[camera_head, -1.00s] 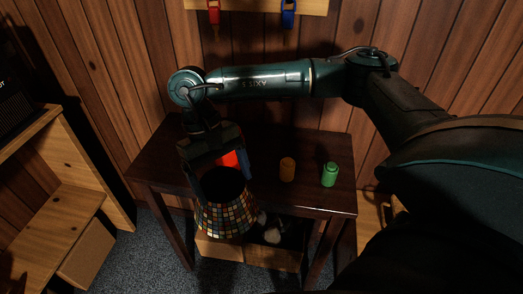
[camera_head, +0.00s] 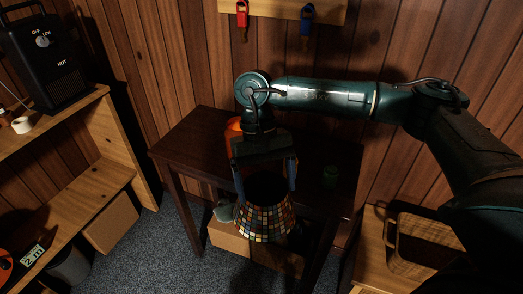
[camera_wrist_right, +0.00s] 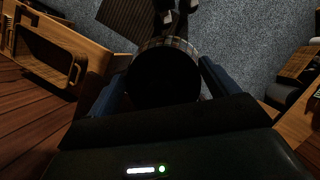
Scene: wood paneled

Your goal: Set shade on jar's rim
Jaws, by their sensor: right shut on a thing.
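A mosaic shade (camera_head: 262,222) of many coloured tiles hangs in front of the dark wooden table (camera_head: 200,135), with its dark upper opening facing me. My right gripper (camera_head: 265,184) is shut on its upper part, one blue finger on each side. In the right wrist view the shade (camera_wrist_right: 168,43) sits between the two fingers (camera_wrist_right: 163,85), its opening black. An orange-red rounded object (camera_head: 233,130), possibly the jar, stands on the table behind the gripper and is mostly hidden. The shade is apart from it. My left gripper is not in view.
A cardboard box (camera_head: 235,240) is under the table. A wooden shelf (camera_head: 105,180) with a black heater (camera_head: 48,60) is at the left. A wooden tray (camera_head: 422,245) is at the lower right.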

